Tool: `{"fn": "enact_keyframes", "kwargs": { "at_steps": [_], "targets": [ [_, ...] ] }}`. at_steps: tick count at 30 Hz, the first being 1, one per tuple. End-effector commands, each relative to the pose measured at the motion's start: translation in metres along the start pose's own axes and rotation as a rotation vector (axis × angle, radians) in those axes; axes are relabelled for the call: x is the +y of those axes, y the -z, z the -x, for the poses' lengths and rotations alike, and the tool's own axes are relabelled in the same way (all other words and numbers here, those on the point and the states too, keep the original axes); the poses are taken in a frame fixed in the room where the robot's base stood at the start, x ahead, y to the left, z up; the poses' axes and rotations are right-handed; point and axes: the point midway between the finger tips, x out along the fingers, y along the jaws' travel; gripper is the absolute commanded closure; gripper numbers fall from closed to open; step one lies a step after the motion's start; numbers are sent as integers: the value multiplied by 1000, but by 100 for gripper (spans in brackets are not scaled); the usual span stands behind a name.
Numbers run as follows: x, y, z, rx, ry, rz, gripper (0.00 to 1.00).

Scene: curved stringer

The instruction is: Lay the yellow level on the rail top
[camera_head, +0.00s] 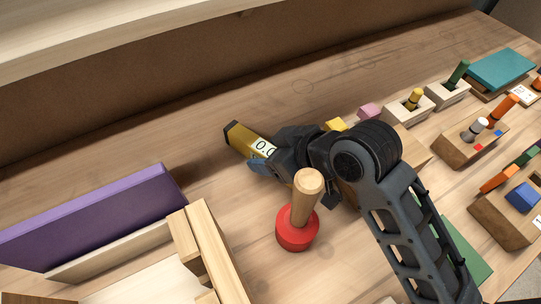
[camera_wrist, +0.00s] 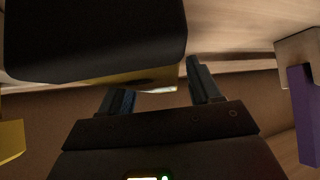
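The yellow level (camera_head: 249,143) has a dark end cap and a white display reading about 0.0. It lies at my gripper's tip, pointing to the upper left in the head view. My gripper (camera_head: 268,155) has its fingers on either side of the level and appears shut on it. Part of the level is hidden by my gripper. A long purple rail-like board (camera_head: 95,215) stands at the left, apart from the level.
A red-based mallet-like object with a wooden handle (camera_head: 308,192) stands close below my gripper. Wooden strips (camera_head: 213,250) are at lower left. Several wooden blocks with coloured pegs (camera_head: 472,137) and a teal block (camera_head: 499,68) fill the right. A brown wall (camera_head: 150,95) runs behind.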

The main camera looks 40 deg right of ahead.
Motion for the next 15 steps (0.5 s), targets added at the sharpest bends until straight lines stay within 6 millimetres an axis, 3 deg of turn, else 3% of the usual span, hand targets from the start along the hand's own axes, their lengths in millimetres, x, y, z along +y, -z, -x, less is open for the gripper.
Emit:
{"fn": "enact_keyframes", "kwargs": {
  "at_steps": [2,15],
  "targets": [
    [0,0,0,0,0,0,45],
    [0,0,0,0,0,0,88]
  ]
}}
